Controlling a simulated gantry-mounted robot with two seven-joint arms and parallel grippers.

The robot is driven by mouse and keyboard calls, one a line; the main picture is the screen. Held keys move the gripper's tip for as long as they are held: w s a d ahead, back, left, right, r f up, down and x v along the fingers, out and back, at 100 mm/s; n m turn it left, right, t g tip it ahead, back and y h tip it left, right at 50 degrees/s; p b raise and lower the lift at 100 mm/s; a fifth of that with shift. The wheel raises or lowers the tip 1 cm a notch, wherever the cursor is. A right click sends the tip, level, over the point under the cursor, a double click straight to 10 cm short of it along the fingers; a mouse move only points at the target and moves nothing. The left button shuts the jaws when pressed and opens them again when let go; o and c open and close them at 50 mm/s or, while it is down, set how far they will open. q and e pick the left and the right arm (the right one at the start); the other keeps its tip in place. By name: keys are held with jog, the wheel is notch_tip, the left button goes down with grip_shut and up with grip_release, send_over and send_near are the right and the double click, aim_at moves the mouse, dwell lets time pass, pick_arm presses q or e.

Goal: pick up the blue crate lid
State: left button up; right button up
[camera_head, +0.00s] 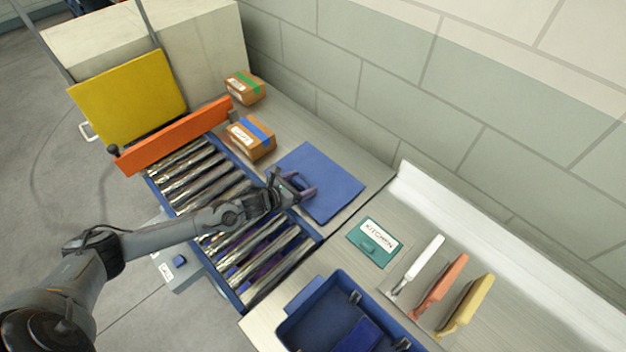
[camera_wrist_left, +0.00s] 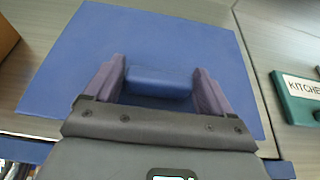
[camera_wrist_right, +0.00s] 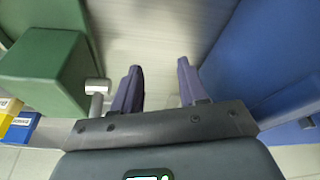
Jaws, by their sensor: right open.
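The blue crate lid (camera_head: 322,180) is a flat square panel lying on the grey worktop beside the roller conveyor; it also fills much of the left wrist view (camera_wrist_left: 75,60). Its raised blue handle (camera_wrist_left: 158,82) stands between the two purple fingers of my left gripper (camera_wrist_left: 158,80). The fingers flank the handle's ends closely; I cannot tell whether they press on it. In the head view, my left gripper (camera_head: 298,188) is over the lid's near left part. My right gripper (camera_wrist_right: 158,75) is open and empty in its wrist view, outside the head view.
A blue crate (camera_head: 325,310) stands at the bottom. A green KITCHEN sign (camera_head: 366,250) and white, orange and yellow-handled tools (camera_head: 450,285) lie right of the lid. Cardboard boxes (camera_head: 250,140) stand behind it. A green block (camera_wrist_right: 45,70) is left of my right gripper.

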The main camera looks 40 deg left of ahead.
pick_arm(q)
jog(key=c, duration=0.7)
jog(key=shift+r, duration=0.15)
